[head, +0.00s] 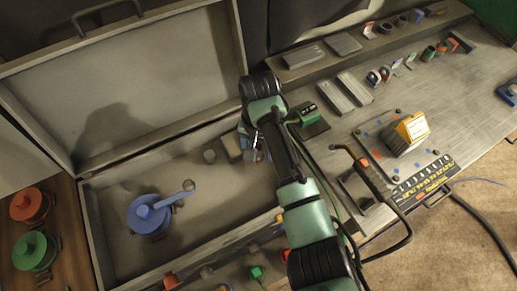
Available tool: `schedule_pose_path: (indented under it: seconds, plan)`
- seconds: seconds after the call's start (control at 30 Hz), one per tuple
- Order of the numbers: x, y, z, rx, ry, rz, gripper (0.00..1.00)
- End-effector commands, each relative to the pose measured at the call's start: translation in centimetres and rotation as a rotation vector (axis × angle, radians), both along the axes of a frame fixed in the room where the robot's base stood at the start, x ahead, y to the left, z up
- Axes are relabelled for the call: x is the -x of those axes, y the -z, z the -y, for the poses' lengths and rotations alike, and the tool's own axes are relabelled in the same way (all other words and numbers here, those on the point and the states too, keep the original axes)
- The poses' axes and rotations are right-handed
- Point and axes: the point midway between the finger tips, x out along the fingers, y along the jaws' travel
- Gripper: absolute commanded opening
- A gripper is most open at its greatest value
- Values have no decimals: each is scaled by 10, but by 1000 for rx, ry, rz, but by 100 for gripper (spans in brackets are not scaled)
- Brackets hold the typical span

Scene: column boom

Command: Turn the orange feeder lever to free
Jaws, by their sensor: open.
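I cannot single out the orange feeder lever for certain. A small orange part (364,164) sits on a dark bent bar on the bench, right of my arm. Small orange-red pieces (171,281) also show along the front strip at the bottom, partly cut off by the frame. My gripper (257,155) is small and partly hidden by my own wrist. It hangs over the back right part of the open case, with its fingers open and nothing visible between them. It is apart from both orange spots.
The open case (97,243) holds a blue crank (150,216). Red (29,204) and green (35,250) spools stand left of it. A yellow-orange block (411,129), a labelled strip (422,183) and grey bars (355,88) lie on the right bench. Dark cables run beside my arm.

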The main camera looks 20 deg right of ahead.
Motion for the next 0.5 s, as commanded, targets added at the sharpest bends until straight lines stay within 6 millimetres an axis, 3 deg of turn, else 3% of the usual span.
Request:
schedule_pose_path:
  seconds: [0.27,0.5]
  plan:
    - [0,2,0,-1,0,-1,66]
    - [0,2,0,0,0,0,25]
